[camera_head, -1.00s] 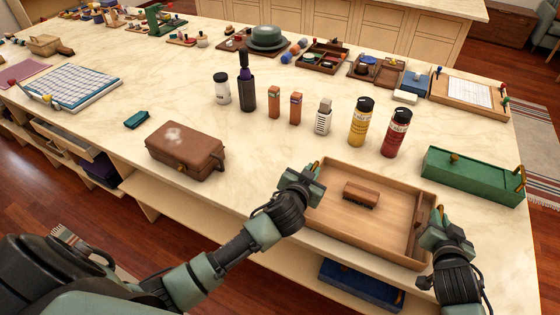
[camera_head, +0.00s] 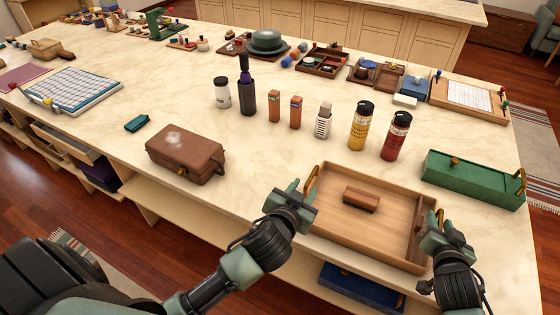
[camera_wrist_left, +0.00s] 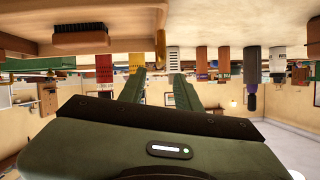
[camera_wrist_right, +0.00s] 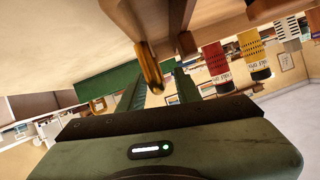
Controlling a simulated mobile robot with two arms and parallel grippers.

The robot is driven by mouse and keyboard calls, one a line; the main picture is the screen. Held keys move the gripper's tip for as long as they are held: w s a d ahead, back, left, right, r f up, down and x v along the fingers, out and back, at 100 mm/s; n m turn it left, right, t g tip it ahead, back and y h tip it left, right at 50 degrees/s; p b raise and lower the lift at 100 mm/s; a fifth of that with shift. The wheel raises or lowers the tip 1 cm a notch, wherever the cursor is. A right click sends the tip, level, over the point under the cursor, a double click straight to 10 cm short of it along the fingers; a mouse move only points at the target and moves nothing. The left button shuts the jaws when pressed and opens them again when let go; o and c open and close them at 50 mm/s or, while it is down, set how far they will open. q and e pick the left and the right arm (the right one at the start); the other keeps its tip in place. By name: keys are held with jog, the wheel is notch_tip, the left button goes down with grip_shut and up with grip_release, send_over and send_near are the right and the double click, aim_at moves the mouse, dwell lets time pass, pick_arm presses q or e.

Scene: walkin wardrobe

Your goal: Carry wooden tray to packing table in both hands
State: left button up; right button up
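The wooden tray (camera_head: 400,250) lies on the packing table near its front edge, with a brown wooden-backed brush (camera_head: 361,198) inside. It has a brass handle at each short end. My left gripper (camera_head: 298,192) is open just left of the tray; in the left wrist view the left handle (camera_wrist_left: 160,46) shows just beyond the fingertips, apart from them. My right gripper (camera_head: 437,220) is at the tray's right end. In the right wrist view its fingers are open, with the right handle (camera_wrist_right: 150,66) near their tips; contact cannot be told.
A brown case (camera_head: 186,153) stands left of the tray, and a green box (camera_head: 472,180) to its right. Yellow (camera_head: 361,126) and red (camera_head: 396,136) bottles and other small containers stand behind it. A blue box (camera_head: 360,288) sits on the shelf below.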

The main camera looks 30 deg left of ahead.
jog(key=shift+s, duration=0.25)
pick_arm(q)
jog(key=v, duration=0.3)
pick_arm(e)
jog(key=v, duration=1.1)
jog(key=shift+s+r, duration=0.2)
